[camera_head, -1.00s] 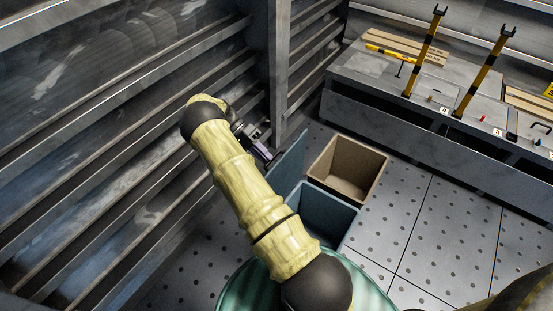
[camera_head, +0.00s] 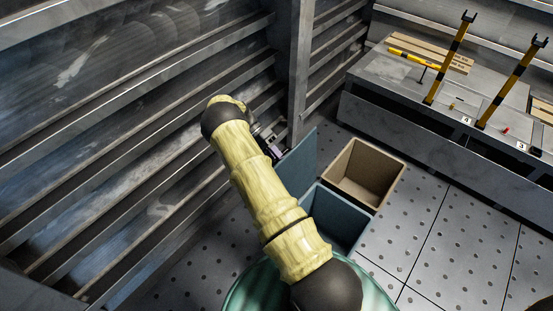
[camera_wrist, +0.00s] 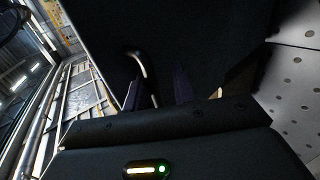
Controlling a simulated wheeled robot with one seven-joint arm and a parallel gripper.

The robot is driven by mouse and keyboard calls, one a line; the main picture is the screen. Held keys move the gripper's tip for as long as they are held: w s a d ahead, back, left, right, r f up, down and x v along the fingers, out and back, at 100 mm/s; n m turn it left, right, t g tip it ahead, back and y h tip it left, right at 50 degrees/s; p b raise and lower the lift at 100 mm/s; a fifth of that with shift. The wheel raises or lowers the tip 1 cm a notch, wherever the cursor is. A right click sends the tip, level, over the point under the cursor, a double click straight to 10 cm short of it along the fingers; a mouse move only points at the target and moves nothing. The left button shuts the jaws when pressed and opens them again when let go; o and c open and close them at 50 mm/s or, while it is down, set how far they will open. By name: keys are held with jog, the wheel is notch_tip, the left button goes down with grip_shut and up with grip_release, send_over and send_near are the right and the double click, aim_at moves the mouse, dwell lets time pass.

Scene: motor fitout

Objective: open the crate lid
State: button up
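The blue crate (camera_head: 341,213) stands on the floor, partly hidden behind my arm. Its lid (camera_head: 301,157) is raised, standing up steeply along the crate's left side, and the crate's mouth is uncovered. My gripper (camera_head: 270,146) is at the lid's left, outer side, near its upper part; my arm hides some of the contact area. In the wrist view, the dark lid panel (camera_wrist: 190,35) fills the middle. A curved handle (camera_wrist: 145,70) shows close to the left finger. The two purple fingers of my gripper (camera_wrist: 160,90) stand apart, with nothing clearly held between them.
A tan open crate (camera_head: 364,174) stands right beside the blue one. A slatted wall and a metal post (camera_head: 300,70) are close to my gripper on the left. A grey bench (camera_head: 400,100) with striped posts is at the back. Perforated floor (camera_head: 440,235) is clear at right.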

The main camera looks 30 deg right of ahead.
jog(key=shift+r, duration=0.35)
jog(key=shift+r, duration=0.2)
notch_tip(320, 180, up, 10)
jog(key=shift+d+f+p, duration=0.1)
jog(key=shift+f+p, duration=0.15)
jog(key=shift+p, duration=0.75)
